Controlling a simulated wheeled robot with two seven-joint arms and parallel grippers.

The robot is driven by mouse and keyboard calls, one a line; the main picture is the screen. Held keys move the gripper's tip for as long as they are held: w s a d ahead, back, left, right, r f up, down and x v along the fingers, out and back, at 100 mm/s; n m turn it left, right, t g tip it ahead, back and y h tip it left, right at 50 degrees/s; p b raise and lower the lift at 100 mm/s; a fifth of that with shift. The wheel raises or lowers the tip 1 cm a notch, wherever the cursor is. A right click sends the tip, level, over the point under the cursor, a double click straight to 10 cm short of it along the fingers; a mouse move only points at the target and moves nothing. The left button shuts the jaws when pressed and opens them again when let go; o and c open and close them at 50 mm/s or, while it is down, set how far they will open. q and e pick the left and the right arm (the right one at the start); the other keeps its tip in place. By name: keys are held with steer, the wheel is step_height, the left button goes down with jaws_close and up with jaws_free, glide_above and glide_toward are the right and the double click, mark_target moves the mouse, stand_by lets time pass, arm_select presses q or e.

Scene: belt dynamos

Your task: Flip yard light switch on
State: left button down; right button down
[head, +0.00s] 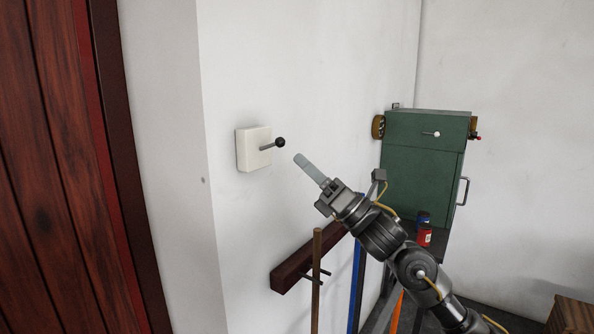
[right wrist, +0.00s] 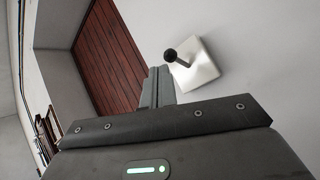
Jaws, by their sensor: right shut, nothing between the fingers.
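The light switch (head: 252,150) is a white square box on the white wall in the head view. Its lever (head: 267,146) sticks out to the right and ends in a black ball knob (head: 280,142). The switch also shows in the right wrist view (right wrist: 203,68), with the black knob (right wrist: 171,55) just beyond the fingers. My right gripper (head: 298,159) is shut and empty. Its fingertips are a little right of and below the knob in the head view, apart from it. My left gripper is not in view.
A dark red door (head: 45,150) is at the left. A dark wooden rail (head: 302,262) with pegs and long handles is below the switch. A green cabinet (head: 425,135) and a red can (head: 424,235) are at the right. The wall around the switch is clear.

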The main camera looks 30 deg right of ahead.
steer(key=s, duration=0.1)
steer(key=s+d+f+b, duration=0.1)
steer(key=s+d, duration=0.1)
steer(key=shift+s+d+f+b, duration=0.25)
steer(key=shift+b, duration=0.1)
